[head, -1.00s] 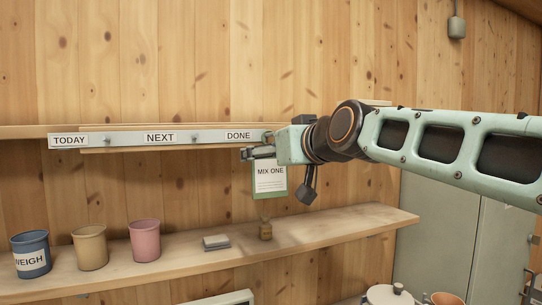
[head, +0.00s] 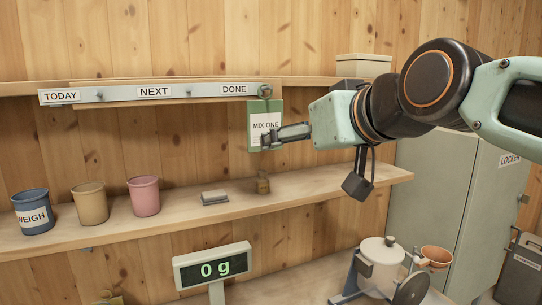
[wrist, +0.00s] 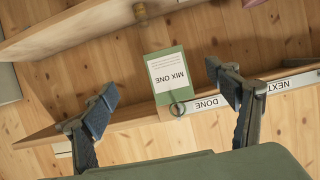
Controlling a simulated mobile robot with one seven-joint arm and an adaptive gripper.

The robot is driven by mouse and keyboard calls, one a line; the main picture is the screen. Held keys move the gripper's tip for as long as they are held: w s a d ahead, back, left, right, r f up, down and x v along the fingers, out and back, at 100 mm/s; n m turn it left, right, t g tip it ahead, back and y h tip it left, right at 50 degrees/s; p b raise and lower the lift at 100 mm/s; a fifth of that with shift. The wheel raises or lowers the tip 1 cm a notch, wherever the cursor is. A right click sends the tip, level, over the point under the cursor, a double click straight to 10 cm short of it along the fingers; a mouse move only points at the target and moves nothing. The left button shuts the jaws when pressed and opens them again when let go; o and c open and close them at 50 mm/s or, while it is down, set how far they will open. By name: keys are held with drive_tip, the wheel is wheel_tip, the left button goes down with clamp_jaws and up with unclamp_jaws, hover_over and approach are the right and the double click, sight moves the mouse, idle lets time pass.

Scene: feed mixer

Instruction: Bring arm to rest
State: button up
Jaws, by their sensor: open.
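My gripper (head: 284,134) is in front of the shelves at the centre of the head view, pointing left. In the wrist view its two fingers (wrist: 160,108) stand wide apart with nothing between them at close range. The green MIX ONE card (head: 265,122) hangs from the right end of the rail at the DONE label (head: 235,89). In the wrist view the card (wrist: 170,72) shows upside down beyond the fingers, with its ring at the rail. The fingertips overlap the card's lower edge in the head view.
Blue WEIGH (head: 33,210), tan (head: 89,203) and pink (head: 144,196) cups stand on the lower shelf (head: 236,190). A scale display reading 0 g (head: 213,265), a white lidded pot (head: 383,260) and an orange bowl (head: 436,257) are below. A green locker (head: 450,190) stands at right.

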drive_tip(key=s+d+f+m+g+h, duration=0.1)
drive_tip(key=s+d+f+g, duration=0.1)
drive_tip(key=s+f, duration=0.3)
drive_tip(key=s+d+f+m+g+h, duration=0.1)
drive_tip(key=s+f, duration=0.5)
drive_tip(key=f, duration=0.8)
drive_tip(key=s+d+f+m+g+h, duration=0.2)
drive_tip(key=s+f, duration=0.4)
drive_tip(key=f, duration=0.3)
drive_tip(key=shift+d+f+g+h+p, duration=0.45)
drive_tip(key=shift+d+g, duration=0.45)
drive_tip(key=shift+g, duration=0.3)
drive_tip(key=shift+r, duration=0.1)
